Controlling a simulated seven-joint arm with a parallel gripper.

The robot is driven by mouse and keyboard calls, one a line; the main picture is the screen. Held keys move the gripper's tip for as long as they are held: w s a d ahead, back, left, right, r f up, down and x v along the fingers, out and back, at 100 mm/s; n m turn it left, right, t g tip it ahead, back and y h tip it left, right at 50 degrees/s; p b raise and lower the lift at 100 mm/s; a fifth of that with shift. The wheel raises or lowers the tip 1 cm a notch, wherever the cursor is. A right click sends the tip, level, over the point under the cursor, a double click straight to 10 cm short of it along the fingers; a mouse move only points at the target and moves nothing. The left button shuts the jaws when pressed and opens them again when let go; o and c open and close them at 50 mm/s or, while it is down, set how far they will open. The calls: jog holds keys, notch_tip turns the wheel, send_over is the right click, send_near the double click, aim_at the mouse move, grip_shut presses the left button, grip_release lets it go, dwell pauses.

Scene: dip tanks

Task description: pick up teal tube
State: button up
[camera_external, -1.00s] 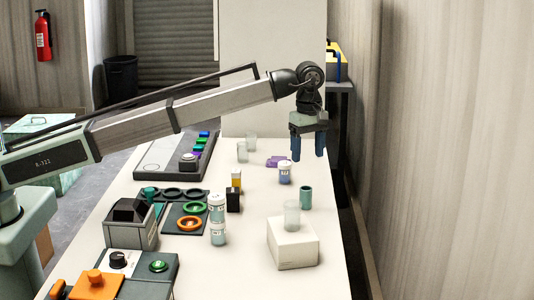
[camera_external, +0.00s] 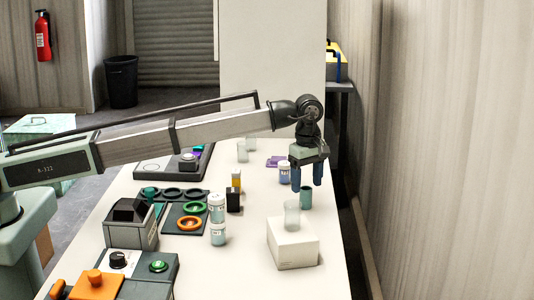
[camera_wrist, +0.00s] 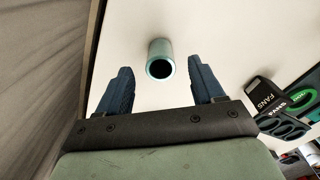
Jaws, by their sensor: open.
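The teal tube (camera_external: 306,197) stands upright on the white table, right of centre in the external view. In the wrist view the teal tube (camera_wrist: 160,60) shows its dark open mouth, ahead of and between the two blue fingers. My gripper (camera_external: 307,176) is open and empty, pointing down, with its fingertips just above or beside the tube's top. It also shows in the wrist view (camera_wrist: 160,82), with a wide gap between the fingers. I cannot tell whether any finger touches the tube.
A clear cup (camera_external: 292,214) sits on a white block (camera_external: 292,245) in front of the tube. Stacked vials (camera_external: 217,220) and a black-and-yellow item (camera_external: 233,200) stand further left. The table's right edge is near.

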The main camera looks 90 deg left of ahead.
aim_at(307, 195)
notch_tip(307, 195, down, 5)
jog(key=c, duration=1.1)
jog(key=shift+c, duration=0.2)
jog(key=shift+r, duration=0.15)
